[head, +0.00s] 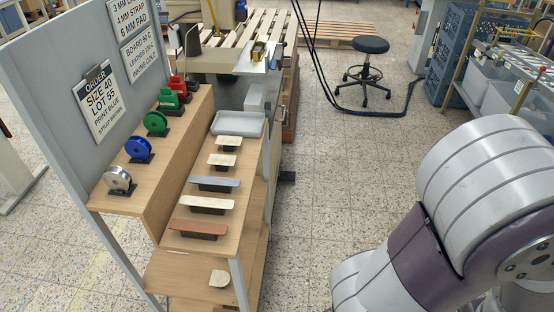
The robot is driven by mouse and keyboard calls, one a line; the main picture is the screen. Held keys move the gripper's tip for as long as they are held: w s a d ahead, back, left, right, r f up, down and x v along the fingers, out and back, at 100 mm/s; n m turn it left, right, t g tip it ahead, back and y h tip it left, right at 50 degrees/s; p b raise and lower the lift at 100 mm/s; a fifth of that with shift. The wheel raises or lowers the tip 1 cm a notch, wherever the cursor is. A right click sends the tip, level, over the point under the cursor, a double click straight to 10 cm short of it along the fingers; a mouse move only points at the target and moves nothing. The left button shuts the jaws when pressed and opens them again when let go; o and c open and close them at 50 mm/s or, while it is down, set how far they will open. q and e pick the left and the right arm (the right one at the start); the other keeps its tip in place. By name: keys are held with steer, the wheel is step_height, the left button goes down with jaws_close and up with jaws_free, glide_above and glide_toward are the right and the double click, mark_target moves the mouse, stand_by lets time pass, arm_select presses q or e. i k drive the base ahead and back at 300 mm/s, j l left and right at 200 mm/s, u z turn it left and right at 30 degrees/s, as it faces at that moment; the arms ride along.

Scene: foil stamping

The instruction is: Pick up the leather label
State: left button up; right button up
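Several flat pieces lie in a row on small dark stands on the wooden bench. The nearest is a reddish-brown strip (198,226) that looks like leather; I cannot tell for sure that it is the leather label. Behind it are a cream strip (206,203), a blue-grey strip (214,182) and two small pale pieces (222,160). A small pale rounded piece (219,277) sits on the lower shelf, with the edge of a brown thing near the bottom of the picture. Neither gripper is in view; a large part of my arm fills the lower right.
A grey tray (238,121) stands behind the strips. Blue, green and red reels (156,123) and a silver one (117,179) stand on a raised ledge at left, below an order sign (98,101). A stool (368,62) stands beyond clear floor; blue crates are at right.

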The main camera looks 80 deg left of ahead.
mark_target(214, 158)
steer(key=i+j+u, duration=0.15)
steer(key=u, duration=0.25)
steer(key=i+u, duration=0.2)
steer(key=u, duration=0.2)
steer(key=i+u, duration=0.2)
steer(key=u, duration=0.25)
steer(key=i+u, duration=0.2)
steer(key=u, duration=0.2)
steer(key=i+l+u, duration=0.15)
steer(key=u, duration=0.25)
